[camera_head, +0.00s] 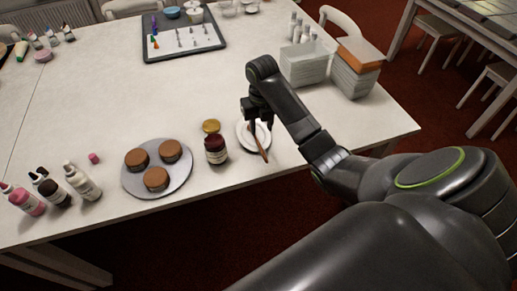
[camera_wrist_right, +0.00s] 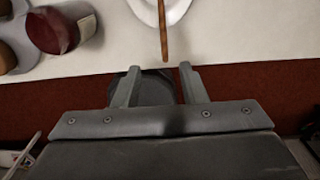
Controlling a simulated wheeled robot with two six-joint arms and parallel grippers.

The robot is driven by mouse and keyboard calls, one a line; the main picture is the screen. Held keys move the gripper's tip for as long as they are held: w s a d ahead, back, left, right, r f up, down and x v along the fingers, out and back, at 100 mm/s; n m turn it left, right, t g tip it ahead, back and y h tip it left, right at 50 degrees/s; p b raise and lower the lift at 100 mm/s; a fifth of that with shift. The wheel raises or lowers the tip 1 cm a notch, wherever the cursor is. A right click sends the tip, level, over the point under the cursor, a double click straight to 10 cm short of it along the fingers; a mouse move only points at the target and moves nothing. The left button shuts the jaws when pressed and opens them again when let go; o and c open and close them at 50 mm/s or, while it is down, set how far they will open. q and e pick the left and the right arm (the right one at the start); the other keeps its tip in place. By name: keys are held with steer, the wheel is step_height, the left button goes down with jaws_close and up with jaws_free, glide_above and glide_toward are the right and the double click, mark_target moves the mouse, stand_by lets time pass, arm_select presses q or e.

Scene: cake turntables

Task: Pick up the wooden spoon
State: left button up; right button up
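The wooden spoon (camera_head: 262,150) rests on a small white plate (camera_head: 243,135) near the front edge of the table, its handle reaching out over the rim. My right gripper (camera_head: 257,124) is above the plate, close to the spoon, and hides part of both. In the right wrist view the spoon (camera_wrist_right: 162,30) points down between the two fingers, just beyond their tips. The right gripper (camera_wrist_right: 158,70) is open with nothing between its fingers. My left gripper is not in view.
A dark red jar (camera_head: 216,150) stands just left of the plate. Further left is a grey turntable (camera_head: 158,185) with brown cakes, then several bottles (camera_head: 82,182). A pale crate (camera_head: 304,66) and a stack of boxes (camera_head: 355,75) stand at the right. The table's middle is clear.

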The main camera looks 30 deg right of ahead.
steer(key=b, duration=0.7)
glide_above(263, 152)
steer(key=f, duration=0.7)
steer(key=shift+w+a+f, duration=0.15)
steer(key=shift+a+f, duration=0.15)
steer(key=shift+d+f+p, duration=0.1)
steer(key=shift+f+p, duration=0.35)
steer(key=shift+f, duration=0.05)
steer(key=f, duration=0.4)
steer(key=shift+d+f, duration=0.1)
steer(key=shift+d, duration=0.1)
steer(key=shift+c, duration=0.2)
jaws_close()
